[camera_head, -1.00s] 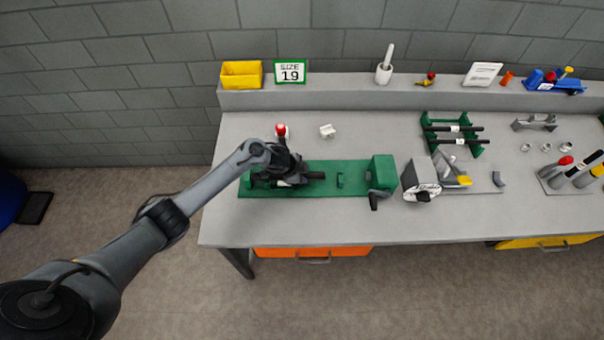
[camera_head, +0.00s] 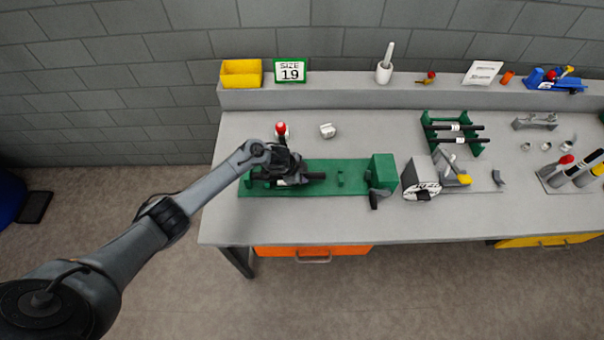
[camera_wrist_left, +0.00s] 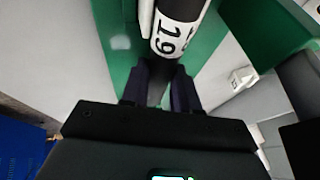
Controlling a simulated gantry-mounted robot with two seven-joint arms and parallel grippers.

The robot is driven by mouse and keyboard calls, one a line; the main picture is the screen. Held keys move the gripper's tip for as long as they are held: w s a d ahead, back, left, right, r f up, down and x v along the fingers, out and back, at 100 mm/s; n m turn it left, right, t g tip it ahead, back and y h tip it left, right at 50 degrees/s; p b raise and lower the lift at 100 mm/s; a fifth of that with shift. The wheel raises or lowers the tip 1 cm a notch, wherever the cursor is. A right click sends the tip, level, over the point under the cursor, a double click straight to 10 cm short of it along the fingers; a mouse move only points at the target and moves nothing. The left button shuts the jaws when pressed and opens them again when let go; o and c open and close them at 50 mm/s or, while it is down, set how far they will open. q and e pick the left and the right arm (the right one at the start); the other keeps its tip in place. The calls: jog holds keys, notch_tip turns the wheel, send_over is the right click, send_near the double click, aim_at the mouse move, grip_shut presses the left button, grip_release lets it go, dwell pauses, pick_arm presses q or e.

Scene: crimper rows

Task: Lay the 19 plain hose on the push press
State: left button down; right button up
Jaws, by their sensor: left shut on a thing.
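The push press is a long green bed (camera_head: 345,185) with a green block (camera_head: 383,171) at its right end. My left gripper (camera_head: 287,174) is low over the bed's left part. It is shut on a black hose (camera_head: 316,176), which lies along the bed and sticks out to the right of the gripper. In the left wrist view the hose carries a white label (camera_wrist_left: 172,35) reading 19, and the fingers (camera_wrist_left: 165,88) are on its dark part just below the label. Whether the hose rests fully on the press cannot be told. My right gripper is not in view.
A green rack (camera_head: 453,133) holds more black hoses to the right. A grey and white machine (camera_head: 420,178) stands right of the press. A SIZE 19 sign (camera_head: 290,70) and a yellow bin (camera_head: 241,73) are on the back ledge. A small white fitting (camera_head: 327,130) lies behind the press.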

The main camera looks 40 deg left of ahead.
pick_arm(q)
jog(key=c, duration=0.8)
grip_release()
jog(key=shift+r, duration=0.1)
jog(key=shift+p+v, duration=1.4)
jog(key=shift+v, duration=4)
jog(key=shift+d, duration=0.1)
